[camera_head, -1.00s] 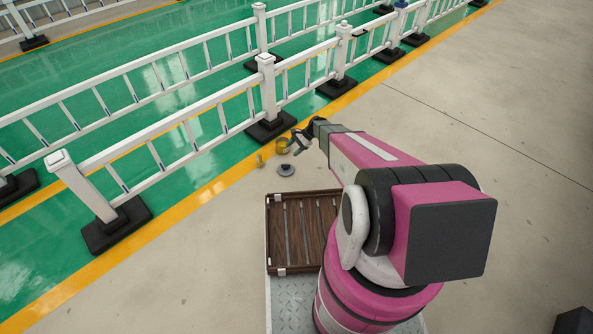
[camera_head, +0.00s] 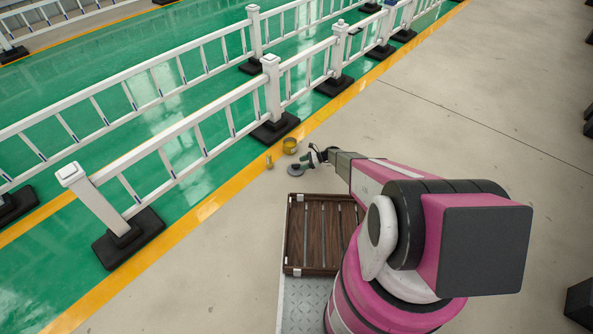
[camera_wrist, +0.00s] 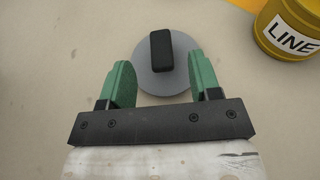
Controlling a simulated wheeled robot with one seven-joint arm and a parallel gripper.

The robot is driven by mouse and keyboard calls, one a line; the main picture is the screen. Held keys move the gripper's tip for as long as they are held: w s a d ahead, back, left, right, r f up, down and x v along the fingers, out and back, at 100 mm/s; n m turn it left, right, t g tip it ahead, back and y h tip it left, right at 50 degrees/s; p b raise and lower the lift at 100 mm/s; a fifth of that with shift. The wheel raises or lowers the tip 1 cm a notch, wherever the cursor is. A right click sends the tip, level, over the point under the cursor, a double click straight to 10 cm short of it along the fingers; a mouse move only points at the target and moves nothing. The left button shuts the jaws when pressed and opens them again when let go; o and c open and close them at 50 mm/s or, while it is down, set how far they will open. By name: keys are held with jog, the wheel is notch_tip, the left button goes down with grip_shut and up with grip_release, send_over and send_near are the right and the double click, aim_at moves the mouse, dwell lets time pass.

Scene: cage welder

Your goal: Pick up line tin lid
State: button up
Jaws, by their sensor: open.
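The line tin lid is a grey disc (camera_wrist: 147,82) with a black block-shaped handle (camera_wrist: 161,52) on top. It lies flat on the concrete floor. In the wrist view it is just beyond and partly between the green fingers of my gripper (camera_wrist: 160,82), which is open and empty. In the head view the lid (camera_head: 295,171) is small, just left of my gripper (camera_head: 314,158). A yellow tin (camera_wrist: 288,35) marked "LINE" stands right of the lid in the wrist view. In the head view the tin (camera_head: 290,146) is behind the lid.
A small yellowish object (camera_head: 268,162) stands left of the lid. A white railing (camera_head: 200,135) on black feet (camera_head: 275,128) runs behind, along a yellow floor line. A slatted wooden tray (camera_head: 290,235) is on my base.

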aim_at(296, 165)
jog(key=shift+x, duration=2.75)
jog(key=c, duration=1)
